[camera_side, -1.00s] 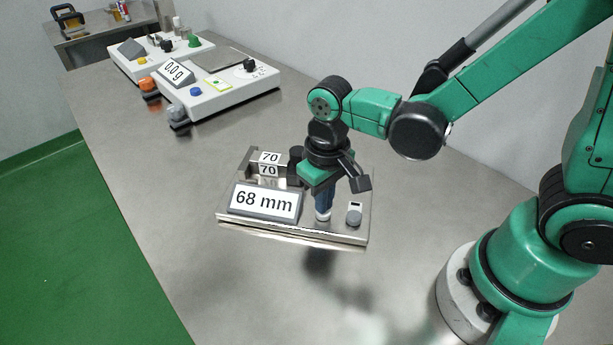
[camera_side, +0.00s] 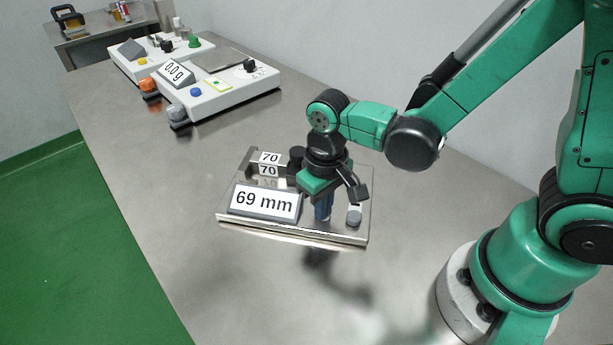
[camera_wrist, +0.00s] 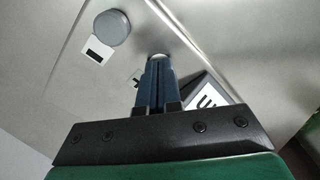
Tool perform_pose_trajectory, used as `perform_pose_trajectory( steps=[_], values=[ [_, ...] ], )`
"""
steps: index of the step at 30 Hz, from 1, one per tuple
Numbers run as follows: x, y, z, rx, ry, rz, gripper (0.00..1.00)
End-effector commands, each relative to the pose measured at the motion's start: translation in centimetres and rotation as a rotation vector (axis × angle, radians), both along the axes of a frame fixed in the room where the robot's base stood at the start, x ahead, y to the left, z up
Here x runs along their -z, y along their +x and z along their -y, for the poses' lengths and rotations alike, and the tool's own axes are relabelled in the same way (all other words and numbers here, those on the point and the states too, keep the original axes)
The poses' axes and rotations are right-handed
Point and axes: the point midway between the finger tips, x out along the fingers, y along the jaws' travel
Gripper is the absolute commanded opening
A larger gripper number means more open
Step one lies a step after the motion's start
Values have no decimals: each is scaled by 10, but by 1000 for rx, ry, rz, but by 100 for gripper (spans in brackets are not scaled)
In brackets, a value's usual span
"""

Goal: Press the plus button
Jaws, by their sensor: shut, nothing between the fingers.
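My gripper (camera_side: 323,216) points down with its dark blue fingers closed together, empty, over the front of the steel panel. In the wrist view the fingertips (camera_wrist: 156,66) are at the plus button (camera_wrist: 158,56), a pale round button mostly hidden behind them. Part of its plus label (camera_wrist: 136,78) shows beside the fingers. The fingertips appear to be on the button; exact contact is hard to see. A display (camera_side: 264,202) on the panel reads 69 mm. A grey round button (camera_side: 354,217) with a minus label (camera_wrist: 97,50) sits to the right in the side view.
The steel panel (camera_side: 343,236) lies on a steel table (camera_side: 150,190). Two number plates reading 70 (camera_side: 269,158) stand behind the display. A white scale (camera_side: 235,98) reading 0.0 g and another white unit (camera_side: 127,67) stand farther back.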

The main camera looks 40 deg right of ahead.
Motion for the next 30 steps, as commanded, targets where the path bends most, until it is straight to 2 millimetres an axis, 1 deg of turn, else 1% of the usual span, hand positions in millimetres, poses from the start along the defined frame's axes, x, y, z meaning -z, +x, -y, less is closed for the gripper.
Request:
perform_pose_trajectory(
  steps=[2,5,21,27,30],
  values=[
    [-3,1,0,0,3,8,0],
    [-14,1,0,0,2,7,0],
    [-102,0,0,0,0,0,0],
    [-128,0,0,0,0,0,0],
    [-136,0,0,0,0,0,0]
  ],
)
